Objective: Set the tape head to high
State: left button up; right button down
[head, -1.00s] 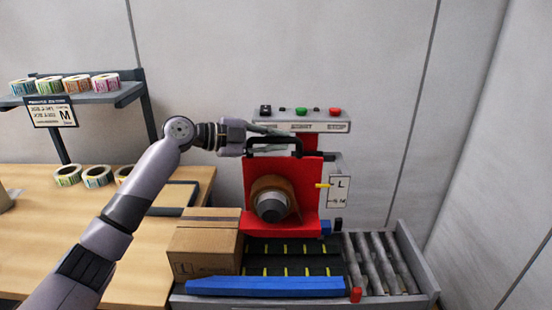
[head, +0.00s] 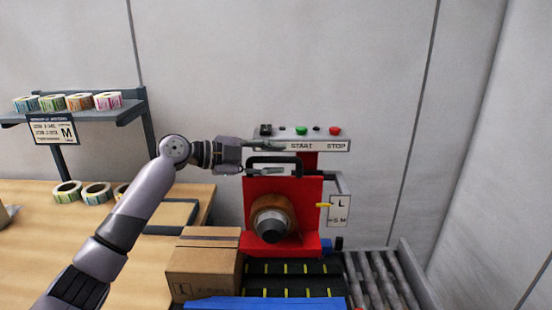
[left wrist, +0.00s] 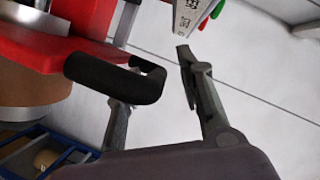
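The red tape head (head: 258,190) stands behind the conveyor, with a brown roll and a grey hub on its front. Its black handle (head: 298,162) is on top and also shows in the left wrist view (left wrist: 125,82). A yellow pointer (head: 324,206) on its right side lies beside a white scale plate (head: 340,210), near the lower part of the letter L. My left gripper (head: 275,158) is open at the handle, one finger above and one below it. The fingers do not appear closed on it. My right gripper is not in view.
A control panel (head: 300,146) with a green and a red button sits just above the handle. A cardboard box (head: 204,268) stands at the conveyor's left. Label rolls stand on the shelf (head: 90,115) and table (head: 40,240) at left.

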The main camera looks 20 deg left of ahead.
pick_arm(q)
jog(key=v, duration=1.1)
